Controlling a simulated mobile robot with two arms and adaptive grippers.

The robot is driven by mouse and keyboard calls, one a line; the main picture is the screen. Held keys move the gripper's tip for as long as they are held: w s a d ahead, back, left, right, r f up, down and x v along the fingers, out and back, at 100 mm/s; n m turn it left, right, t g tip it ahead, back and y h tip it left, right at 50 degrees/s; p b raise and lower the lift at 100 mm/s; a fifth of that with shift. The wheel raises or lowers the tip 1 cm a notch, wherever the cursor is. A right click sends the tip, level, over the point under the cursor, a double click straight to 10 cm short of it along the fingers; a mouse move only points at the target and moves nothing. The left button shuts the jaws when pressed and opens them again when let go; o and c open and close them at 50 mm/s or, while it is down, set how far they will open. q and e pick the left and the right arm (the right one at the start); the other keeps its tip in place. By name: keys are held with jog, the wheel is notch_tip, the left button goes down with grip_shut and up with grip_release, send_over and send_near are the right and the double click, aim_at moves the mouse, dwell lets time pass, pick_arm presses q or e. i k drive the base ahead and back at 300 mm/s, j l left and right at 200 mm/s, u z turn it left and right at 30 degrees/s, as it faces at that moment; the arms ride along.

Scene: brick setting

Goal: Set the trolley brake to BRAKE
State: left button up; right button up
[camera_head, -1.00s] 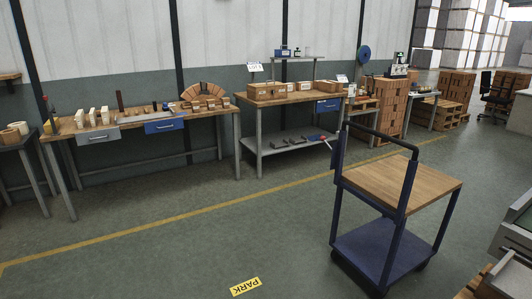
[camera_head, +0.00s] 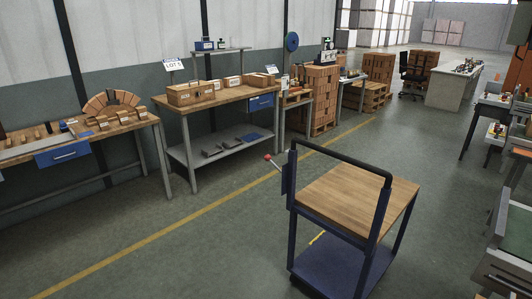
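The trolley (camera_head: 355,198) stands on the floor right of centre. It has a wooden top deck, a dark blue lower deck and frame, and a black push handle (camera_head: 345,160) on its near left side. The brake lever (camera_head: 275,163) sticks out to the left from a blue plate on the trolley's left post, slanting up to a red knob. Any brake lettering is too small to read. Neither of my grippers is in the view.
A yellow floor line (camera_head: 190,227) runs diagonally behind the trolley. A workbench (camera_head: 215,100) with brown boxes stands behind it to the left, and another bench (camera_head: 75,140) at far left. Grey furniture (camera_head: 508,255) stands at the right edge. Floor left of the trolley is clear.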

aim_at(268, 158)
jog(key=z, duration=0.2)
jog(key=i+j+z, duration=0.15)
jog(key=z, duration=0.2)
jog(key=i+j+z, duration=0.65)
jog(key=i+j, duration=0.25)
jog(key=i+j+z, duration=0.1)
jog(key=j, duration=0.35)
jog(key=i+j, duration=0.3)
jog(key=j+z, duration=0.05)
jog(key=j, duration=0.05)
